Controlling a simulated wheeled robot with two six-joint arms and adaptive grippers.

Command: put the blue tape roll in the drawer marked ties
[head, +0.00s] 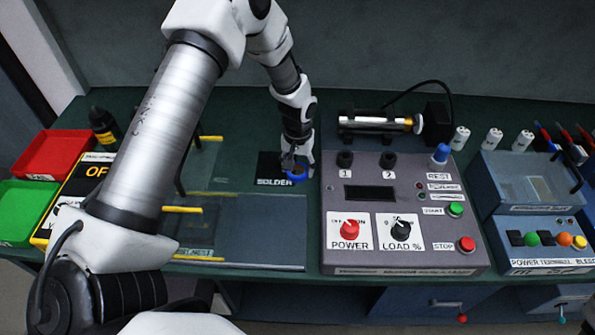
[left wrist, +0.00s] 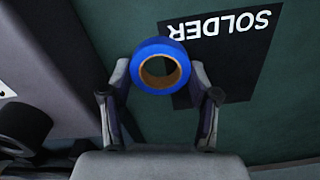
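The blue tape roll (head: 297,173) is at the right edge of the black mat marked SOLDER (head: 268,166) in the head view. In the left wrist view the blue tape roll (left wrist: 160,66) shows its tan core and open hole. My left gripper (head: 296,166) points down at it. In the left wrist view the fingers of my left gripper (left wrist: 160,68) lie against both sides of the roll, shut on it. I cannot tell if the roll is clear of the bench. Drawer fronts (head: 425,302) show below the bench; no ties label is readable. My right gripper is out of view.
Right of the roll stands a grey control box (head: 405,220) with knobs and buttons. A blue power box (head: 540,215) stands farther right. Red (head: 52,153) and green (head: 28,212) trays are at the left.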

